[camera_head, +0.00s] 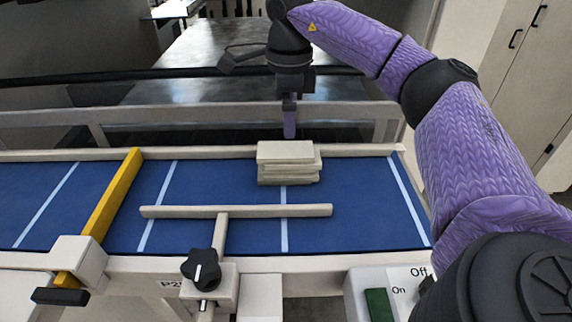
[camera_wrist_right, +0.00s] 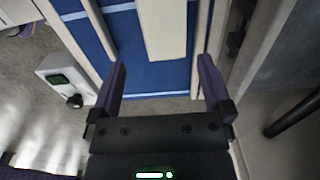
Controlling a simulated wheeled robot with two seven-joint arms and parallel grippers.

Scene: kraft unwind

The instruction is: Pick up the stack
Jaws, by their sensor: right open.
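The stack (camera_head: 288,162) is several flat cream-coloured slabs, slightly out of line with each other, lying on the blue conveyor belt (camera_head: 350,200) by its far rail. In the right wrist view the stack (camera_wrist_right: 162,28) shows as a pale block at the top. My right gripper (camera_head: 290,122) hangs over the far rail, just behind and above the stack in the head view. In the wrist view the right gripper (camera_wrist_right: 161,88) has its two purple fingers wide apart, with nothing between them but belt and floor behind. The stack lies beyond the fingertips. My left gripper is not in view.
A pale T-shaped guide bar (camera_head: 236,211) stands over the belt in front of the stack. A yellow bar (camera_head: 112,205) crosses the belt at left. A switch box (camera_head: 378,300) with a green button sits at the near edge. The belt right of the stack is clear.

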